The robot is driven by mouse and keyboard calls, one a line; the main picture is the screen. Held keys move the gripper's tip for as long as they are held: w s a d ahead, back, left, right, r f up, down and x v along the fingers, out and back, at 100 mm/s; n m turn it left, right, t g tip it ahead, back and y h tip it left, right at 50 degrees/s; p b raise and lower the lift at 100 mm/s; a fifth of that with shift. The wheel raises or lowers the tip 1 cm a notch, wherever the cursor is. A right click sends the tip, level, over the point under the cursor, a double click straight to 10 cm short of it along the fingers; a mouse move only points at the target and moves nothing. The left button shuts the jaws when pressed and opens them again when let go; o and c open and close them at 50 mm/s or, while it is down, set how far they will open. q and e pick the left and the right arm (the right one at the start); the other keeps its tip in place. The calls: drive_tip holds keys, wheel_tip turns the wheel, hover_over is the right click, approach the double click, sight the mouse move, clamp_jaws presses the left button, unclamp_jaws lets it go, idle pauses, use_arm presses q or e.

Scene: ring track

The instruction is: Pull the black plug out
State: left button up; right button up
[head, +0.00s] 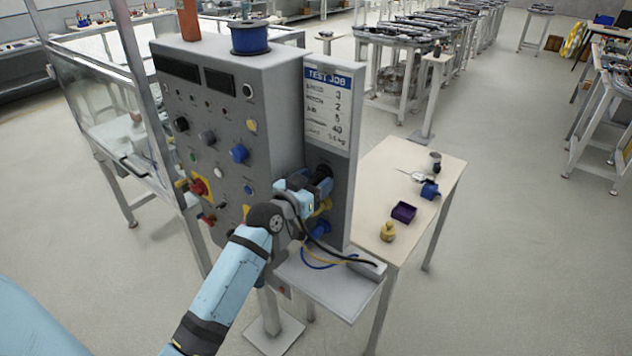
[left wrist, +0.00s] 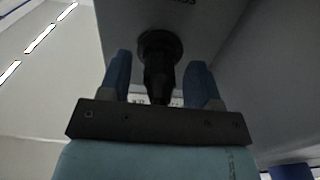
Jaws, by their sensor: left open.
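The black plug (left wrist: 160,80) sits in a round black socket (left wrist: 160,46) in the left wrist view. My left gripper (left wrist: 159,78) is open, with one blue finger on each side of the plug and a gap visible on both sides. In the head view my left gripper (head: 318,190) is at the side panel of the grey test cabinet (head: 285,110), below the test job sheet (head: 329,108). The arm and gripper hide most of the plug there. A blue plug (head: 320,229) is in the panel just below, with a yellow one (head: 322,207) partly hidden above it. My right gripper is not in view.
Black, yellow and blue cables hang below the panel over a small grey shelf (head: 318,285). A table (head: 415,160) to the right holds a purple box (head: 404,212), a blue item and a yellow item. A blue spool (head: 250,37) stands on the cabinet.

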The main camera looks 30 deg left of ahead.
use_arm(q)
drive_tip(key=shift+p, duration=0.4)
idle(0.6)
clamp_jaws()
drive_tip(key=shift+s, duration=0.15)
drive_tip(key=shift+s+a+p, duration=0.15)
drive_tip(key=shift+s+p, duration=0.2)
drive_tip(key=shift+s, duration=1.1)
drive_tip(key=shift+s+a+p, duration=0.1)
drive_tip(key=shift+s+p, duration=0.25)
drive_tip(key=shift+s, duration=1.05)
